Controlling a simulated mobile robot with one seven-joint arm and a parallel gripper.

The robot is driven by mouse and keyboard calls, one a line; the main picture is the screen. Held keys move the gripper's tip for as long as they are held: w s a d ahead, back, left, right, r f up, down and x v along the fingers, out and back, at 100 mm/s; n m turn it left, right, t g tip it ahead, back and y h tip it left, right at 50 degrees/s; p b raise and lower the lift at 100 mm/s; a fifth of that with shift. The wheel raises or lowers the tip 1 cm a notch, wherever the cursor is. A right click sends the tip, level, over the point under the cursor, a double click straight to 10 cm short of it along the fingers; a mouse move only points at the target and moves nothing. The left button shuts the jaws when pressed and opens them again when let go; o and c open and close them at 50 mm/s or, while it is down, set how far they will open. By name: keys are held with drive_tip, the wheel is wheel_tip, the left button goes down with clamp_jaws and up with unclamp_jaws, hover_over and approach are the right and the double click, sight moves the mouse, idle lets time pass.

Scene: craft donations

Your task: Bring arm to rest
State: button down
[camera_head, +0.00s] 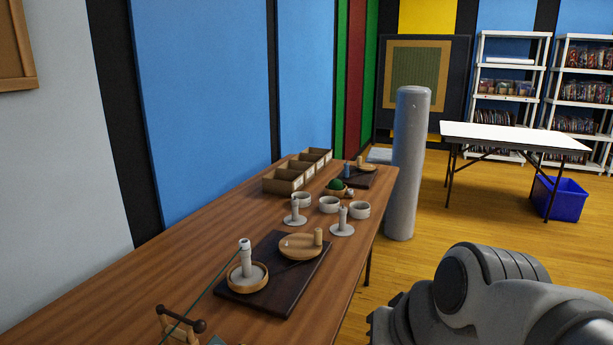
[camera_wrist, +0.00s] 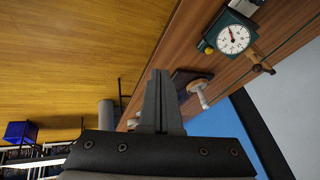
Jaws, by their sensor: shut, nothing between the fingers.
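My gripper (camera_wrist: 160,103) shows in the wrist view, its two dark fingers pressed together with nothing between them. It is apart from the wooden table (camera_wrist: 172,60), which shows beyond it and runs diagonally across that view. In the head view my grey arm (camera_head: 490,295) is folded at the lower right, to the right of the table (camera_head: 110,300) and clear of its edge. The gripper itself does not show in the head view.
The table holds a dark board (camera_head: 300,272) with wooden dishes, several grey cups (camera_head: 329,204), and open boxes (camera_head: 283,182). A dial gauge (camera_wrist: 233,36) shows in the wrist view. A grey pillar (camera_head: 408,160) stands past the table.

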drive_tip(key=s+d+n+h, duration=0.1)
drive_tip(key=s+d+h, duration=0.2)
drive_tip(key=d, duration=0.3)
wheel_tip(320, 180, up, 19)
drive_tip(key=p, duration=1.8)
drive_tip(key=shift+a+f+y, duration=0.15)
drive_tip(key=shift+a+y, duration=0.1)
drive_tip(key=shift+y, duration=0.05)
drive_tip(key=shift+a, duration=0.2)
